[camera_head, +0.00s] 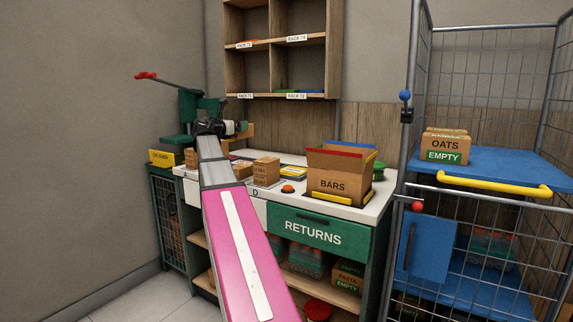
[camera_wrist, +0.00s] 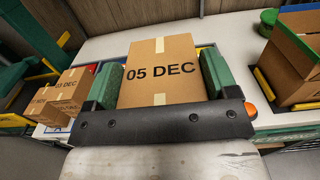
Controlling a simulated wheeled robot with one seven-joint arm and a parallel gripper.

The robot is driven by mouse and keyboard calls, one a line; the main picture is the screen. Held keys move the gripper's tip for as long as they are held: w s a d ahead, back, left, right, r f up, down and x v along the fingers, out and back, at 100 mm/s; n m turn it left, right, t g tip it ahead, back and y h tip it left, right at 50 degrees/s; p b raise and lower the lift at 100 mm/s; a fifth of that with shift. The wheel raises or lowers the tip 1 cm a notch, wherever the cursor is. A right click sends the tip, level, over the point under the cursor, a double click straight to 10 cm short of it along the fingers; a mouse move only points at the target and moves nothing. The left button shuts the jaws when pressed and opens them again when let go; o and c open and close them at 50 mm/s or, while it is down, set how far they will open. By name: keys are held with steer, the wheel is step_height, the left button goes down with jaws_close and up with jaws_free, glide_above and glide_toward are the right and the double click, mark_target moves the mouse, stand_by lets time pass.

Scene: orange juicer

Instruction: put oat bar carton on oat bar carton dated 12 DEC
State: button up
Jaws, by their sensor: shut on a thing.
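My gripper (camera_wrist: 160,78) is shut on a brown carton (camera_wrist: 160,58) marked 05 DEC, with a green finger pad on each side of it. In the head view my gripper (camera_head: 236,128) is small, at the far end of my arm above the left part of the bench, and the held carton is mostly hidden there. Several brown cartons sit on the bench; one is a stack (camera_head: 266,171) near the middle. In the wrist view, small cartons (camera_wrist: 68,90) stand to the left of my gripper. Their print is too small to read, so I cannot tell which is dated 12 DEC.
An open box marked BARS (camera_head: 333,183) stands on the right of the white bench, next to an orange button (camera_head: 288,188). A wooden rack (camera_head: 275,45) hangs behind. A wire cage trolley with a blue shelf (camera_head: 500,168) stands at the right. A yellow bin (camera_head: 162,157) is at the left.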

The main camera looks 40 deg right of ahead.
steer(key=d+f, duration=0.2)
steer(key=d, duration=0.2)
steer(key=s+d+f, duration=0.1)
steer(key=d+f, duration=0.1)
steer(key=d, duration=0.2)
steer(key=d+f, duration=0.2)
steer(key=d, duration=0.2)
steer(key=shift+s+d+f, duration=0.1)
steer(key=shift+s+f, duration=0.1)
steer(key=shift+f, duration=2.2)
steer(key=shift+f, duration=0.1)
